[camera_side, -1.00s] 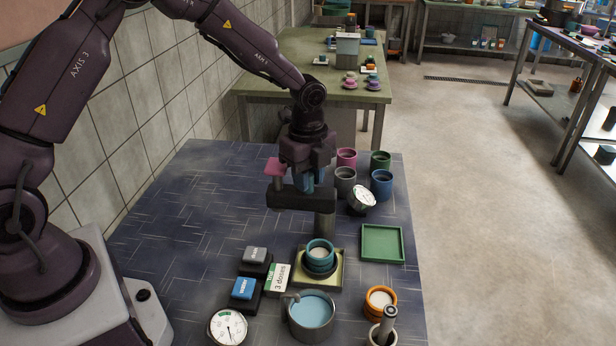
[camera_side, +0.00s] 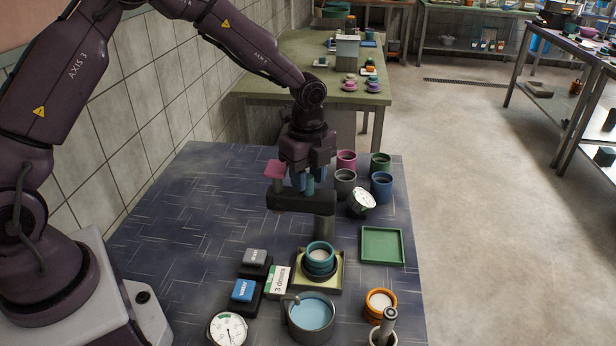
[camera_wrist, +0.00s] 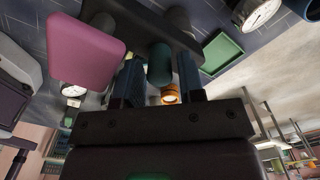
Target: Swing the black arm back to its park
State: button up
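The black arm (camera_side: 290,201) is a flat dark bar on a grey post (camera_side: 325,225), near the middle of the blue table. A pink block (camera_side: 275,168) stands up at its left end in the side view and looks large in the wrist view (camera_wrist: 86,50). A teal upright peg (camera_wrist: 159,64) rises from the bar. My gripper (camera_side: 304,184) is just above the bar, pointing down. Its blue fingers (camera_wrist: 160,82) are apart, one on each side of the peg, with a gap visible at the right. Finger contact with the peg is partly hidden.
Several cups (camera_side: 381,184) and a tilted gauge (camera_side: 361,202) stand close behind and right of the arm. A teal cup (camera_side: 320,250) sits on a square stand below the post. A green tray (camera_side: 382,245) lies right. The table's left part is clear.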

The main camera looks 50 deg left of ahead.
aim_at(300, 197)
notch_tip(300, 197, up, 12)
jog(key=shift+r, duration=0.2)
dwell(0.4)
jog(key=s+r+n+t, duration=0.2)
jog(key=s+r+n, duration=0.2)
jog(key=s+n, duration=0.5)
jog(key=s+d+r+n+t, duration=0.1)
jog(key=s+r+n+t, duration=0.2)
jog(key=s+n, duration=0.6)
jog(key=s+r, duration=0.1)
jog(key=s, duration=0.5)
jog(key=shift+s+r+t, duration=0.3)
jog(key=shift+r, duration=0.1)
